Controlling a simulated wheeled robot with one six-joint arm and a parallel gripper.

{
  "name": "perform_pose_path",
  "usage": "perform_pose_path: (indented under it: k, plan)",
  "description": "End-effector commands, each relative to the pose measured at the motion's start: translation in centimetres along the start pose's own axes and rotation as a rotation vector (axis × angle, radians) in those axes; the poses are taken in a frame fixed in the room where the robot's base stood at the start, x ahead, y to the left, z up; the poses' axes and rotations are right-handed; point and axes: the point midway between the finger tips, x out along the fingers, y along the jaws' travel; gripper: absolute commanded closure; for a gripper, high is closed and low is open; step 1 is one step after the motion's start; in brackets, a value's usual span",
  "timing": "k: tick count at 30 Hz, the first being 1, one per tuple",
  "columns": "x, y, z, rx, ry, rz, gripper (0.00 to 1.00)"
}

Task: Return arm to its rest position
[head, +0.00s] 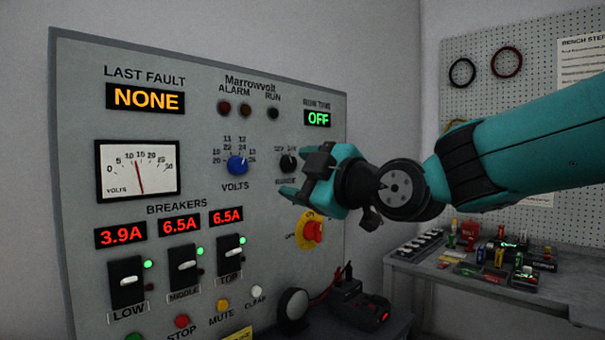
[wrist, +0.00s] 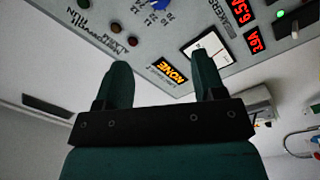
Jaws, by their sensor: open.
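My teal arm reaches in from the right in the head view. My gripper (head: 291,192) is in front of the right half of the grey control panel (head: 215,130), between the blue volts knob (head: 237,165) and the red and yellow rotary switch (head: 312,230). In the wrist view my gripper (wrist: 162,75) shows two teal fingers spread apart with nothing between them. The panel (wrist: 140,50) lies beyond the fingertips. I cannot tell exactly how far the fingertips are from the panel face. The arm hides part of the panel's right edge.
A black knob (head: 287,163) sits just above the fingers. Breakers, including the low breaker (head: 126,283), line the lower left. A grey bench (head: 450,283) with several small parts stands at the right, below a pegboard (head: 480,85). A black device (head: 358,308) sits low beside the panel.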

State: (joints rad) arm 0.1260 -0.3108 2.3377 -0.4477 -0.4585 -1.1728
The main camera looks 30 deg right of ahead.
Motion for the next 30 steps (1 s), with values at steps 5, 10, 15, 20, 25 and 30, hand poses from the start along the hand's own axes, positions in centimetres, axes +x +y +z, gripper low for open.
perform_pose_path:
  k: [5, 10, 15, 20, 25, 30]
  plan:
    - [0.0, 0.0, 0.0, 0.0, 0.0, 0.0, 0.37]
    - [0.0, -1.4, -0.3, 0.056, -0.01, -0.069, 0.37]
    - [-2.1, -9.3, -1.7, 0.353, -0.138, -0.445, 0.37]
    - [-8.6, -17.6, -2.8, 0.639, -0.465, -0.862, 0.37]
    - [-15.9, -21.6, -3.0, 0.762, -0.849, -1.102, 0.37]
    - [-19.1, -22.5, -2.8, 0.78, -1.034, -1.165, 0.37]
